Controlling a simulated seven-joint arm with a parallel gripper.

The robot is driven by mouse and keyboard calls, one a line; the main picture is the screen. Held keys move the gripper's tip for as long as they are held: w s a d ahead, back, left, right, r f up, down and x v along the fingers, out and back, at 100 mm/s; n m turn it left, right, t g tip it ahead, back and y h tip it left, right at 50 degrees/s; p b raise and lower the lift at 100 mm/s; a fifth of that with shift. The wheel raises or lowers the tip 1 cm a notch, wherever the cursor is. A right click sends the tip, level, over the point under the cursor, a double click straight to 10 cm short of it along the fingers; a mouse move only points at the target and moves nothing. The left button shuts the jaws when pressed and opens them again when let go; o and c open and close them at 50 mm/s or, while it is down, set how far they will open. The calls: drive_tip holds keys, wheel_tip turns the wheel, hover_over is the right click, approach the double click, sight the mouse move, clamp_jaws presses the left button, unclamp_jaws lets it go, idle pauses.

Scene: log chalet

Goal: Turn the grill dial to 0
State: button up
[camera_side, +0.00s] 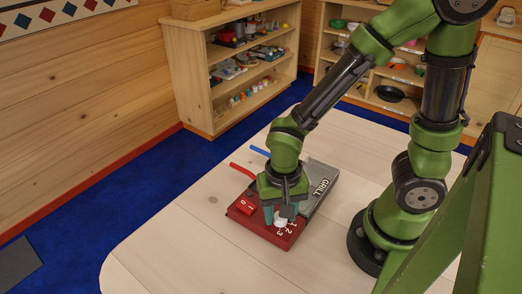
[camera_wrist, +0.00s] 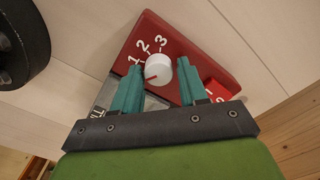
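The grill (camera_side: 318,189) is a grey metal plate with a red control box (camera_side: 262,229) on the table; the red box also shows in the wrist view (camera_wrist: 198,52). Its round white dial (camera_wrist: 158,70) has a red pointer line aimed toward the lower left in the wrist view. The white marks 1, 2 and 3 show around the dial's far side; no 0 mark is visible beside the dial. My gripper (camera_wrist: 161,66) points down with its teal fingers open, one on each side of the dial. A narrow gap seems to remain at each side. The dial also shows in the side view (camera_side: 281,223).
Red (camera_side: 242,170) and blue (camera_side: 260,151) handles stick out behind the grill. The pale table (camera_side: 185,235) is clear in front. Shelves (camera_side: 190,80) stand beyond it.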

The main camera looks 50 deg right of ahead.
sight(277, 215)
drive_tip(key=shift+o, duration=1.1)
drive_tip(key=shift+r, duration=0.1)
wheel_tip(277, 215, up, 17)
drive_tip(key=w+d+r+n+t+y, duration=0.1)
drive_tip(key=d+r+n+t+y, duration=0.1)
drive_tip(key=d+n+t, duration=0.2)
drive_tip(key=d+t, duration=0.3)
drive_tip(key=shift+w+r+n, duration=0.3)
drive_tip(key=shift+w+r, duration=0.05)
